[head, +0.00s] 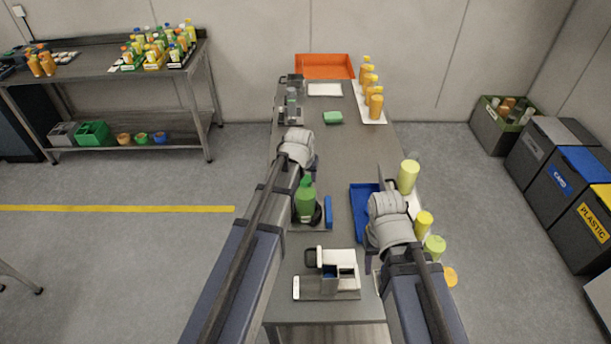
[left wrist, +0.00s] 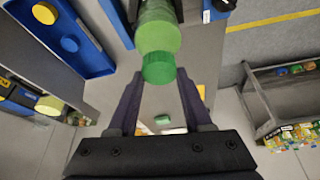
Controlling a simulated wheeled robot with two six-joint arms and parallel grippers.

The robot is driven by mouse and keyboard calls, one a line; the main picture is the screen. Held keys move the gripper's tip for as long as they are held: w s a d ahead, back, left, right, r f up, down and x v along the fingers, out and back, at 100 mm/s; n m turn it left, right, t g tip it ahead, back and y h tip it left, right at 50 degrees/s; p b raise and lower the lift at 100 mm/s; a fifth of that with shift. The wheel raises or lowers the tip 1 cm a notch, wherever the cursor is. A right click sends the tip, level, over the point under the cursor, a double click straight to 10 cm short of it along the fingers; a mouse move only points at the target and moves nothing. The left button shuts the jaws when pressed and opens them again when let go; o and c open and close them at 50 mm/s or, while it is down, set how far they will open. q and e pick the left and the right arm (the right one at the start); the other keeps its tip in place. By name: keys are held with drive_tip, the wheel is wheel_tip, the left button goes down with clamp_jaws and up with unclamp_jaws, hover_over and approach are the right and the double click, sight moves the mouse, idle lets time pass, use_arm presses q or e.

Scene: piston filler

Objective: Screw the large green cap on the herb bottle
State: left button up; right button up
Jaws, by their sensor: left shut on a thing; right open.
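The herb bottle (head: 306,204), green, stands upright in a dark round holder on the bench. In the left wrist view the bottle (left wrist: 158,32) comes in from the top, with the darker green cap (left wrist: 158,70) at its mouth. My left gripper (left wrist: 158,80) is shut on the cap, one finger on each side; whether the thread is engaged cannot be told. In the head view, my left wrist hides most of its fingers. My right gripper (head: 382,190) is open near the blue tray; its fingers are mostly hidden by its own wrist.
Yellow-green bottles (head: 408,177) line the right edge. A white device (head: 337,262) stands in front. A green block (head: 333,117) and orange bottles (head: 375,106) are farther back.

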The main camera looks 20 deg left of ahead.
use_arm(q)
clamp_jaws()
drive_tip(key=m+h, duration=0.1)
drive_tip(key=m, duration=0.2)
drive_tip(key=m+h, duration=0.1)
drive_tip(key=m, duration=0.2)
drive_tip(key=shift+g, duration=0.3)
drive_tip(key=shift+m+h, duration=0.5)
drive_tip(key=shift+m, duration=0.2)
